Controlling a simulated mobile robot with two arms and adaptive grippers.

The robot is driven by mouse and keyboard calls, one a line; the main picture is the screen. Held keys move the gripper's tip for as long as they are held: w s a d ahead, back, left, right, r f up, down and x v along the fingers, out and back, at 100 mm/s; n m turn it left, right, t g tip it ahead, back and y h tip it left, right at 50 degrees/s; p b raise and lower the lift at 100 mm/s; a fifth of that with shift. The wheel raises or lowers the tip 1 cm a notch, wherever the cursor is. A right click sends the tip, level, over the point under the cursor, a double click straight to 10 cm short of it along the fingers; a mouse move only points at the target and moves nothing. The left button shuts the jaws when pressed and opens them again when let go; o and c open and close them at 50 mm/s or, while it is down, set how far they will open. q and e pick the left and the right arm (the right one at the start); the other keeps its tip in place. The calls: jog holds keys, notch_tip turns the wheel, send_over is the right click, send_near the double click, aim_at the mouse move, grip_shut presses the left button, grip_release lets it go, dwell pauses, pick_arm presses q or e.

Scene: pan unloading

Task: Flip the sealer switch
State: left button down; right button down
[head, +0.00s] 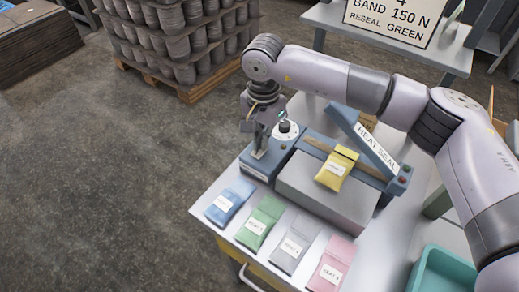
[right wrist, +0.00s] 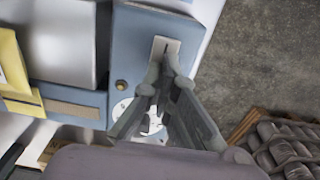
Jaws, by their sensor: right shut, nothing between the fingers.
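The heat sealer (head: 290,184) is a blue-grey machine on the white table, with a bar labelled HEAT SEAL (head: 377,146). A blue control box (head: 256,172) forms its left end; it also shows in the right wrist view (right wrist: 131,48). My right gripper (head: 259,153) points down at this box with its fingers shut and empty. In the right wrist view, its fingertips (right wrist: 168,60) are at the lower edge of a pale switch plate (right wrist: 161,45) with a dark slot. The switch lever's position and any contact cannot be told. My left gripper is not in view.
A white dial (head: 287,130) sits beside the gripper. A yellow packet (head: 337,168) lies on the sealer. Blue (head: 229,202), green (head: 259,222), grey (head: 295,245) and pink (head: 331,264) packets line the table's front. A teal bin (head: 440,272) is at lower right.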

jog(key=shift+s+f, duration=0.1)
jog(key=shift+r+p, duration=0.3)
jog(key=shift+r, duration=0.45)
jog(key=shift+r+p, duration=0.8)
jog(key=shift+r, duration=1.95)
jog(key=shift+f, duration=0.1)
